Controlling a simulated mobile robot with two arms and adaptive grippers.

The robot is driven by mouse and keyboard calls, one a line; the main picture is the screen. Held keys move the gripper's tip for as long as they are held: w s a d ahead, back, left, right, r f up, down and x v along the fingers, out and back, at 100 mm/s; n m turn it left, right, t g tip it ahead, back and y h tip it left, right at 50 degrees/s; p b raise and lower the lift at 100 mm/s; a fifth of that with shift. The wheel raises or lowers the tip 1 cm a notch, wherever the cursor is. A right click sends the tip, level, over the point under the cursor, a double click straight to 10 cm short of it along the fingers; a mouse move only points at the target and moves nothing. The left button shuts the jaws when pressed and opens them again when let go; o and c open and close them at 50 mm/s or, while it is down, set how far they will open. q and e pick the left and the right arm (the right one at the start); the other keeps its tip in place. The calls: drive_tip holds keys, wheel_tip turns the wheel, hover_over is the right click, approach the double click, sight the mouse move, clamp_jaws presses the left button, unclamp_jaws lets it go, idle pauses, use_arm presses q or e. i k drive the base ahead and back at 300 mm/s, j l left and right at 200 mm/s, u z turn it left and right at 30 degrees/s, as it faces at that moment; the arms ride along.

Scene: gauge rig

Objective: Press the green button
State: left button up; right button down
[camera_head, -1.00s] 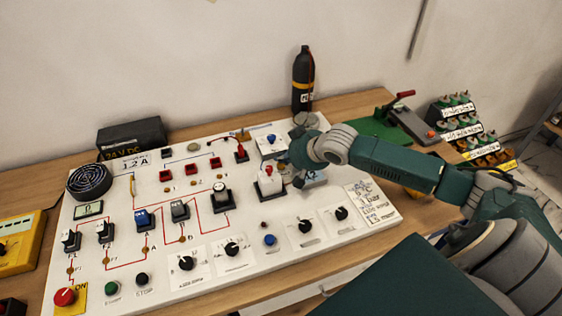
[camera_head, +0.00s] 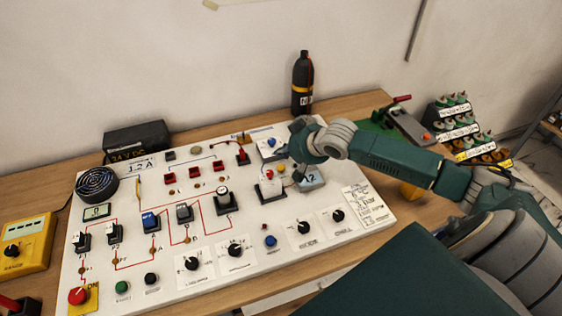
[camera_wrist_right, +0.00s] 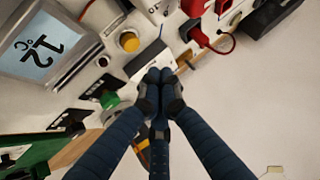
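A green button (camera_head: 123,287) with a label below sits at the front left of the white panel (camera_head: 225,270), beside a black button. My right gripper (camera_head: 290,160) is over the panel's back right part, far from that button, near a small grey display reading 12. In the right wrist view its fingers (camera_wrist_right: 158,78) are together, with nothing seen between them. A round green part (camera_wrist_right: 110,100) shows beside the fingertips there, partly hidden; I cannot tell whether it is a button. My left gripper is not in view.
A red knob (camera_head: 77,296) is left of the green button. Switches and dials stand across the panel. A yellow meter (camera_head: 24,243) lies at the left, a black bottle (camera_head: 302,85) stands behind, and the display (camera_wrist_right: 52,45) and a yellow knob (camera_wrist_right: 130,42) are near the fingers.

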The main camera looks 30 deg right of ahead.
sight(121, 286)
drive_tip(key=k+l, duration=0.1)
drive_tip(key=k, duration=0.65)
drive_tip(key=k+l, duration=0.15)
drive_tip(key=k, duration=0.6)
